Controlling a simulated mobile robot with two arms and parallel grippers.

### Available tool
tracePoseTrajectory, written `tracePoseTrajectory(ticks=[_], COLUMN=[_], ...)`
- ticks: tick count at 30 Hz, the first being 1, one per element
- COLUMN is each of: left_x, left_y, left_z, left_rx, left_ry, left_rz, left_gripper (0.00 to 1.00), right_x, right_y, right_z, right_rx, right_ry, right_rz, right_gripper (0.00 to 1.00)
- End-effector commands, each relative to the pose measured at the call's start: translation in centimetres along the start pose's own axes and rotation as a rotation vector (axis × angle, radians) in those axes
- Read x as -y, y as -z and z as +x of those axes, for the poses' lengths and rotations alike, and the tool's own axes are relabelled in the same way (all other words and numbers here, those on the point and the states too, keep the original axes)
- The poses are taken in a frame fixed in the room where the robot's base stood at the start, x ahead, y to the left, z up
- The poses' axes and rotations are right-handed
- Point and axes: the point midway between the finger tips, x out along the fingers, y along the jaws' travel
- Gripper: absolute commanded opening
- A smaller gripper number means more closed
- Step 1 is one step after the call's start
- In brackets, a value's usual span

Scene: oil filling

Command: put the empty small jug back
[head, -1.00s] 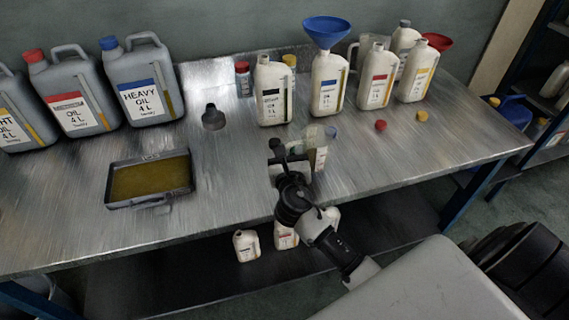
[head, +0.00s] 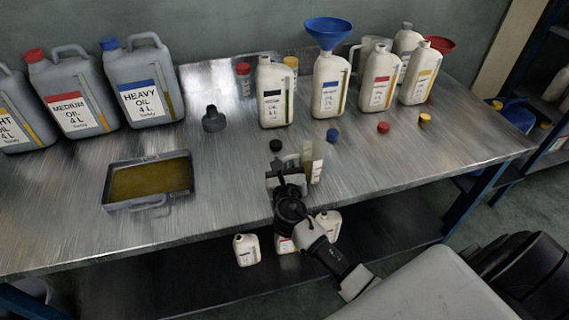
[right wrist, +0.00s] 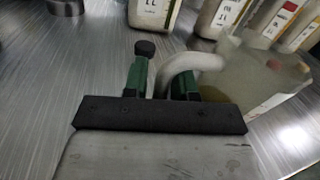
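A small see-through jug (head: 315,160) is at the front of the bench, right of my right gripper (head: 284,177). In the right wrist view the jug's clear body (right wrist: 262,75) fills the right side, with caps showing through it. Its pale handle (right wrist: 200,61) loops over one green finger of the right gripper (right wrist: 160,82). The other finger is on the outer side, so the gripper is shut on the handle. My left gripper is not in view.
White bottles (head: 328,88) stand at the back, one with a blue funnel (head: 333,32). Loose black (head: 276,146), blue (head: 333,135), red (head: 383,128) and yellow (head: 425,118) caps lie on the bench (head: 235,185). An oil tray (head: 149,201) is left, with big grey canisters (head: 70,95) behind.

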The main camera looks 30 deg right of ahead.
Motion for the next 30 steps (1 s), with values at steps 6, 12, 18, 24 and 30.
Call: tracePoseTrajectory(ticks=[6, 12, 18, 24, 30], left_x=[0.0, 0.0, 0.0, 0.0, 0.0], left_y=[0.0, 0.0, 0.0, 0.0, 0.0], left_z=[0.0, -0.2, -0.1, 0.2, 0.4], left_rx=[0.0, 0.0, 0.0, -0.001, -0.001], left_ry=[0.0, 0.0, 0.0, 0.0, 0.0], left_rz=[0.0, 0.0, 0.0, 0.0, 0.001], left_gripper=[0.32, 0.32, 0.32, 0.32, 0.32], right_x=[0.0, 0.1, 0.0, 0.0, 0.0], right_y=[0.0, -0.3, -0.2, -0.1, -0.1], right_z=[0.0, -0.2, -3.4, -7.8, -10.9], right_rx=[0.0, -0.001, -0.002, -0.002, -0.001], right_ry=[0.0, 0.0, -0.002, -0.002, -0.001], right_rz=[0.0, 0.001, 0.002, 0.001, 0.001], right_gripper=[0.38, 0.38, 0.38, 0.38, 0.38])
